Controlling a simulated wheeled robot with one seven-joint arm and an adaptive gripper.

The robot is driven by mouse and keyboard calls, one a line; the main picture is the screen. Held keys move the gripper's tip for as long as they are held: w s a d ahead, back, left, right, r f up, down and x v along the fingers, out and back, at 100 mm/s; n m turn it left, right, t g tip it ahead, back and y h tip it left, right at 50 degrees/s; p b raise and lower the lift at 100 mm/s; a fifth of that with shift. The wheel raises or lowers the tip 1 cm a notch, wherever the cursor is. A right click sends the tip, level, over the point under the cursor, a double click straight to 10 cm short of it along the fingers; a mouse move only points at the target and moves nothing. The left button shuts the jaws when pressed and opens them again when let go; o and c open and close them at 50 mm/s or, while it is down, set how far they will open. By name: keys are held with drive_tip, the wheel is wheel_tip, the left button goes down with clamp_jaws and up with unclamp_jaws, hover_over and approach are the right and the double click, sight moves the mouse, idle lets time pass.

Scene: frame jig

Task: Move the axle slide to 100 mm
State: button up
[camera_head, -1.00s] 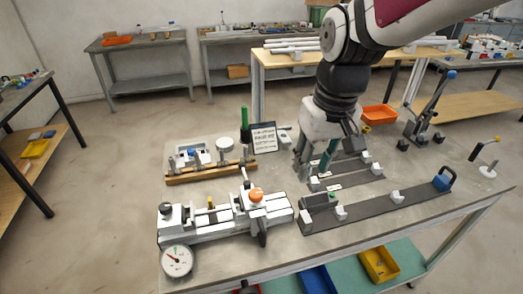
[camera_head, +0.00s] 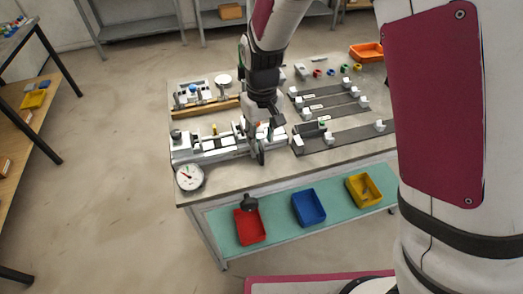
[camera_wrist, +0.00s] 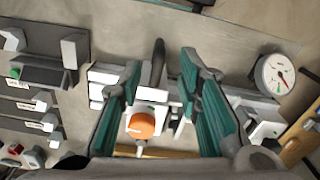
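The white clamp jig (camera_head: 210,150) lies along the front left of the bench. It carries a carriage with an orange knob (camera_wrist: 141,123) and a black lever (camera_wrist: 157,62). I cannot tell which part is labelled axle slide, and no millimetre scale is readable. My gripper (camera_head: 264,128) is low over the jig's right part, pointing down. In the wrist view my gripper (camera_wrist: 162,75) is open, its green-padded fingers apart on either side of the carriage. The knob shows between the fingers, nearer the palm. Contact cannot be told, and nothing is held.
A round dial gauge (camera_head: 189,178) stands at the jig's left end. A dark rail (camera_head: 345,138) with white blocks lies right of the jig, with shorter rails behind. A wooden strip (camera_head: 205,107) with fixtures lies behind the jig. Red (camera_head: 249,226), blue and yellow bins sit on the lower shelf.

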sight(262, 150)
wheel_tip(262, 150, down, 7)
idle(0.3)
drive_tip(key=shift+c, duration=0.6)
